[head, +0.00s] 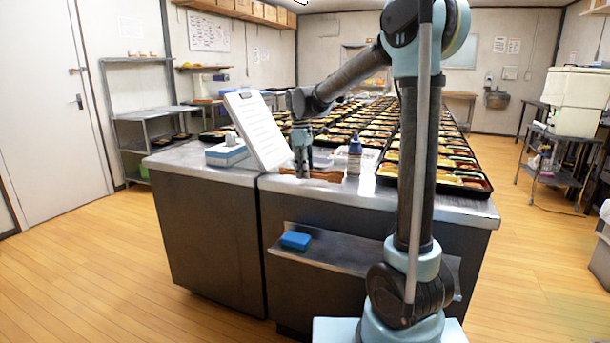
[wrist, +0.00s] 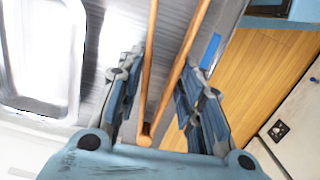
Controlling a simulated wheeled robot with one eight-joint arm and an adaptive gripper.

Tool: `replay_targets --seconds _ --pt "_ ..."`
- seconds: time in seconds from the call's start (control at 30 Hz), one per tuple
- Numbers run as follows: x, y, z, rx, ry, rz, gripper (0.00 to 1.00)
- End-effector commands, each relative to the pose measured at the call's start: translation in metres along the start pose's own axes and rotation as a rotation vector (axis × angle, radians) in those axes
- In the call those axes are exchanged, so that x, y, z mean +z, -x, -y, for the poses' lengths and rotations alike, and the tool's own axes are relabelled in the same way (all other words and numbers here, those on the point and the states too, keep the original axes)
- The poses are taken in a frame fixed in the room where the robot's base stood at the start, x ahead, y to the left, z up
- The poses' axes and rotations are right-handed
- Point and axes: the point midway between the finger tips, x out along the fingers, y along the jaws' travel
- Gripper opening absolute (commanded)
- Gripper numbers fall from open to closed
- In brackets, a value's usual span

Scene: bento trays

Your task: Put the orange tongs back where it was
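The orange tongs (wrist: 148,95) lie on the grey metal counter close to its front edge. In the wrist view their joined end is nearest and their two arms run away from me, spread slightly. Gaps show between the fingers and the tongs.
A white clipboard (head: 255,130) stands beside a blue-and-white box (head: 226,152), left of my gripper. A dark bottle (head: 354,158) stands to the right. Many filled bento trays (head: 470,183) cover the counter behind. A blue sponge (head: 296,240) is on the lower shelf (head: 340,255). A clear tray (wrist: 40,50) lies left in the wrist view.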

Motion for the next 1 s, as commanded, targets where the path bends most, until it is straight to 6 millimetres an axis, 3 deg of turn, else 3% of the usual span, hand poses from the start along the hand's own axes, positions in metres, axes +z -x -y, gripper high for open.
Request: replay_targets --seconds 0.1,0.4,0.5,0.53,0.83,1.0 --pt "-0.001 -0.012 0.000 0.000 0.000 0.000 0.31" --pt "-0.001 -0.014 0.000 0.000 0.000 0.000 0.31" --pt "-0.001 -0.014 0.000 0.000 0.000 0.000 0.52" --pt "-0.001 -0.014 0.000 0.000 0.000 0.000 0.54" --pt "-0.001 -0.013 0.001 0.000 0.001 0.000 0.54" --pt "-0.002 -0.002 0.001 0.000 0.001 0.000 0.54"
